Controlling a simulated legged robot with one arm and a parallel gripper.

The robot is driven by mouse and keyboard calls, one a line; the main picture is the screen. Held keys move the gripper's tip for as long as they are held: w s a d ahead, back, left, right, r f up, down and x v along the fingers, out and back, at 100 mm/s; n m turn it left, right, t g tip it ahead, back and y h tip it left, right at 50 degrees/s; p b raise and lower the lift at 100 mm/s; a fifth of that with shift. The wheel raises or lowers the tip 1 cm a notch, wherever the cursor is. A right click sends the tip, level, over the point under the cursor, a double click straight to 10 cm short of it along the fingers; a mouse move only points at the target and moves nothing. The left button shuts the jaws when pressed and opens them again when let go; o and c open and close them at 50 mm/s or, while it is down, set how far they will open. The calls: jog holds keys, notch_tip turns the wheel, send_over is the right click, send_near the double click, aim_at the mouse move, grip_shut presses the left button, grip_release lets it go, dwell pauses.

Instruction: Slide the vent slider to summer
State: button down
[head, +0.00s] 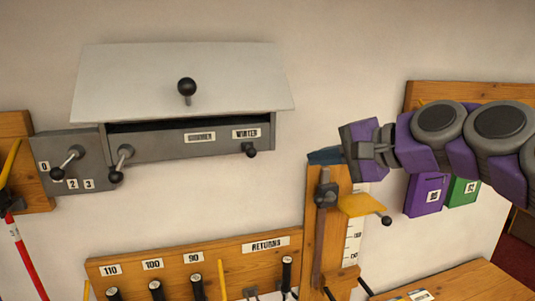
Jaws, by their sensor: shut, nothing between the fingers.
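The vent (165,144) is a grey wall box under a sloping hood, with a dark slot along its upper front. Its front carries a SUMMER label (200,137) and, to the right, a WINTER label (246,133). A black slider knob (250,150) sits just below the WINTER label, near the right end. My gripper (356,149) is to the right of the vent, at about the knob's height in the picture, pointing left. It is shut and empty, clearly apart from the knob.
The hood (180,75) has a black ball knob (187,88). A lever box (75,165) adjoins the vent on the left. A wooden post (320,235) with a yellow arm stands below my gripper. A RETURNS rack (215,256) hangs below. Bare wall lies between vent and gripper.

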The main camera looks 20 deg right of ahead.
jog(key=r+p+x, duration=0.1)
jog(key=r+x, duration=0.1)
jog(key=x, duration=1.1)
jog(key=shift+w+a+p, duration=0.3)
jog(key=shift+w+p, duration=0.05)
jog(key=shift+w, duration=0.15)
jog(key=shift+f, duration=0.15)
jog(key=a+p, duration=0.3)
jog(key=a, duration=0.8)
jog(key=shift+s+a, duration=0.15)
jog(key=shift+a, duration=0.1)
